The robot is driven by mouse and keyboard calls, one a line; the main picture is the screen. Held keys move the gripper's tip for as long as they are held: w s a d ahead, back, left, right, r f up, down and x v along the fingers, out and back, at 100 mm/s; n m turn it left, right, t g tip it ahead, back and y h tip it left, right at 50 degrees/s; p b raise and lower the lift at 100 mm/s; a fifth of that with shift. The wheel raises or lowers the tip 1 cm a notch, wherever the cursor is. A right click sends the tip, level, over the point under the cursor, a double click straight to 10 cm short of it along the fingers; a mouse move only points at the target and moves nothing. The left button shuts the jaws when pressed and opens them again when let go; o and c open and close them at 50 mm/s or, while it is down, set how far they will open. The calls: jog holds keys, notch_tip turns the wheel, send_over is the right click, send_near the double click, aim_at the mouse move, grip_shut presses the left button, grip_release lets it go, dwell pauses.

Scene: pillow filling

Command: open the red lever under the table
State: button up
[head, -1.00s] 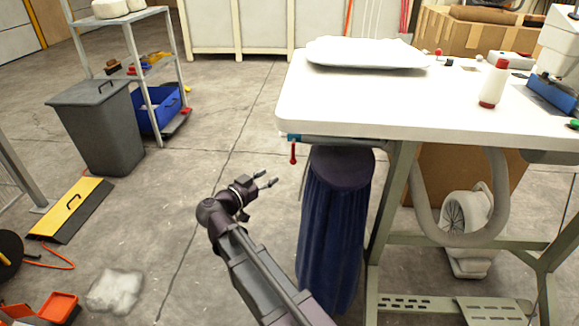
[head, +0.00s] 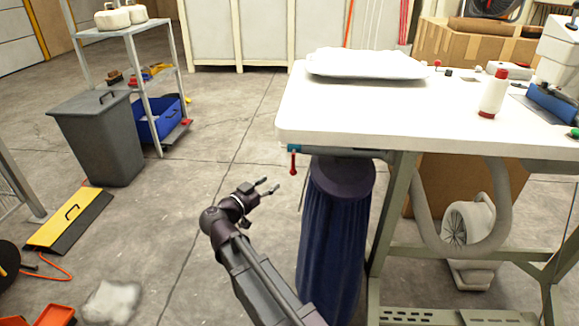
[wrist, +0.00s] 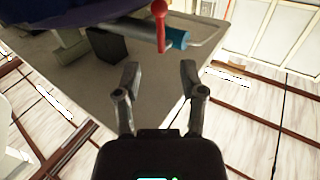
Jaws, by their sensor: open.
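The red lever (head: 293,163) hangs down below the left edge of the white table (head: 400,130), attached to a teal fitting (head: 294,148). In the wrist view the red lever (wrist: 160,26) is ahead of the fingers and a little beyond them, beside the teal cylinder (wrist: 175,39). My gripper (head: 270,186) is open and empty, to the left of and slightly lower than the lever in the head view. In the wrist view my gripper (wrist: 162,80) shows two spread fingers with nothing between them. No contact with the lever is visible.
A dark blue fabric bag (head: 335,230) hangs under the table just right of the lever. A table leg (head: 390,225) stands further right. A grey bin (head: 100,140) and a shelf rack stand at the left. The floor between is clear.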

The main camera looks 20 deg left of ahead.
aim_at(293, 169)
jog(key=x, duration=1.1)
jog(key=shift+w+d, duration=0.1)
